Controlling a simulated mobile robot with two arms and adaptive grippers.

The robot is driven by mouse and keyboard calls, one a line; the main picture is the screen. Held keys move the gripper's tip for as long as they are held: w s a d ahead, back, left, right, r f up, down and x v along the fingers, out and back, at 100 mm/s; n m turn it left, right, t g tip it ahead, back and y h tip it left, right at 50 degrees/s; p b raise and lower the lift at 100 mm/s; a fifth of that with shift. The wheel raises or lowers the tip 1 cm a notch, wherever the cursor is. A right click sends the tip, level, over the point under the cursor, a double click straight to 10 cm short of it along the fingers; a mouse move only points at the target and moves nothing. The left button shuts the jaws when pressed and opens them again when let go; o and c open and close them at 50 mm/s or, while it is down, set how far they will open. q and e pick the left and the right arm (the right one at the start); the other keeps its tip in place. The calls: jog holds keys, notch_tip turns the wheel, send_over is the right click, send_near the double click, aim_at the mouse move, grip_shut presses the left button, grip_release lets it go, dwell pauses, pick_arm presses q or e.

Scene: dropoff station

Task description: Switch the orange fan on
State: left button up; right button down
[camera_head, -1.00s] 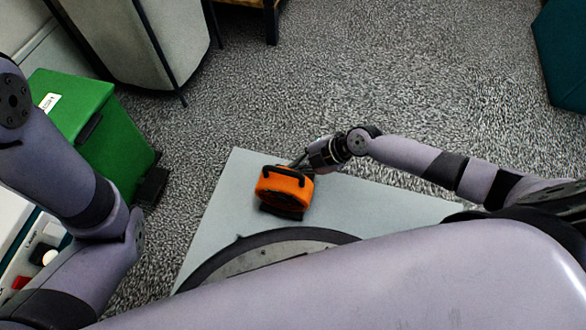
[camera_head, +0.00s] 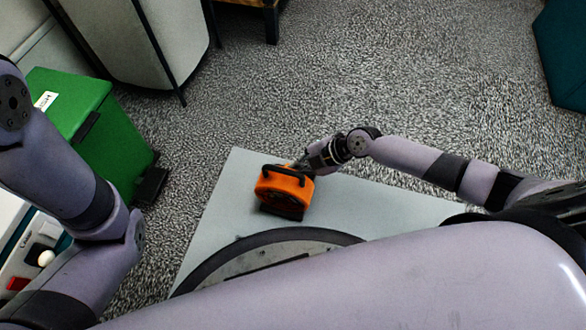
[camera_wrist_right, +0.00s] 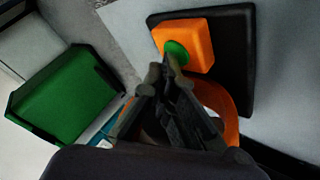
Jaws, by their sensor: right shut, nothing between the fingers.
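The orange fan (camera_head: 284,192), with a black handle on top, stands on the pale grey surface in the middle of the head view. In the right wrist view its orange switch box (camera_wrist_right: 194,42) sits on a black base (camera_wrist_right: 237,62), with a round green button (camera_wrist_right: 177,53) on it. My right gripper (camera_wrist_right: 162,70) is shut and empty, its fingertips at the lower edge of the green button. I cannot tell whether they touch it. In the head view the right gripper (camera_head: 302,167) is at the fan's far right side, partly hidden. My left gripper is out of view.
A green bin (camera_head: 78,105) stands on the left, beyond my left arm. The pale grey surface (camera_head: 385,203) is bare to the right of the fan. A light grey panelled piece (camera_head: 150,40) stands at the back left. Carpeted floor lies open behind.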

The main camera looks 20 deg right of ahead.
jog(key=shift+r, duration=0.1)
jog(key=shift+r+p, duration=0.5)
jog(key=shift+r, duration=0.25)
notch_tip(320, 180, up, 5)
jog(key=p, duration=0.3)
dwell(0.3)
